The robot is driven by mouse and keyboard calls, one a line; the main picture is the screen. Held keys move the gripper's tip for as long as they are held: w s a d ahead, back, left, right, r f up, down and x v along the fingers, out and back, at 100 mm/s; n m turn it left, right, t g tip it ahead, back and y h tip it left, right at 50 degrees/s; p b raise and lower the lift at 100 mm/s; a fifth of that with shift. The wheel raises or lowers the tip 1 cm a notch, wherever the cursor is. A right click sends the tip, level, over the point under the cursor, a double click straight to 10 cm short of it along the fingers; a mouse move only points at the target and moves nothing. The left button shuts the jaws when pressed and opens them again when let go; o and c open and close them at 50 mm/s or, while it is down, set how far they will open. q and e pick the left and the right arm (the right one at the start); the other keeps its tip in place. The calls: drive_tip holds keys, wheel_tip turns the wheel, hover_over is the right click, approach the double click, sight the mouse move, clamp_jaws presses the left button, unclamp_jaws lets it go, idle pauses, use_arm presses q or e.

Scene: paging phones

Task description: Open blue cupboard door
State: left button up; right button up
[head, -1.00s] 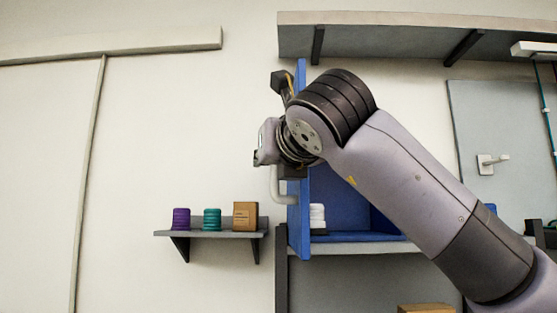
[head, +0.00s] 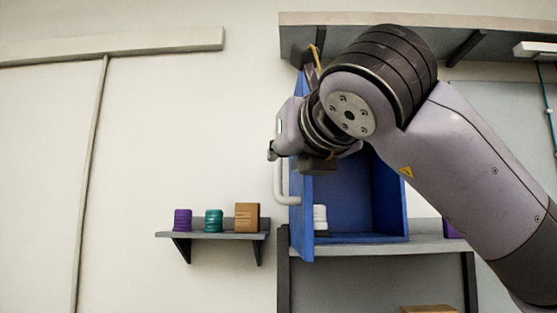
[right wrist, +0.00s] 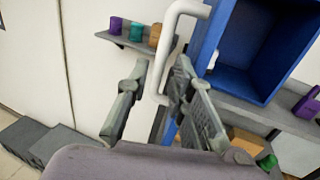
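The blue cupboard (head: 390,205) stands open on a grey shelf, and its inside shows. Its blue door (head: 307,215) stands swung outward at the left side, seen nearly edge-on. The white door handle (head: 281,185) is on the door's left face; it also shows in the right wrist view (right wrist: 172,35). My right gripper (head: 274,150) is beside the door near the handle's upper part. In the right wrist view, the gripper (right wrist: 159,68) is open, with its fingers apart on either side of the handle's bar. Contact cannot be told. My left gripper is not in view.
White items (head: 320,218) stand inside the cupboard. A small wall shelf (head: 215,235) at left holds purple (head: 182,220) and teal (head: 213,222) items and a brown box (head: 246,217). An upper shelf (head: 400,35) runs overhead. The wall at far left is clear.

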drive_tip(key=v, duration=0.5)
drive_tip(key=shift+s, duration=0.1)
idle(0.3)
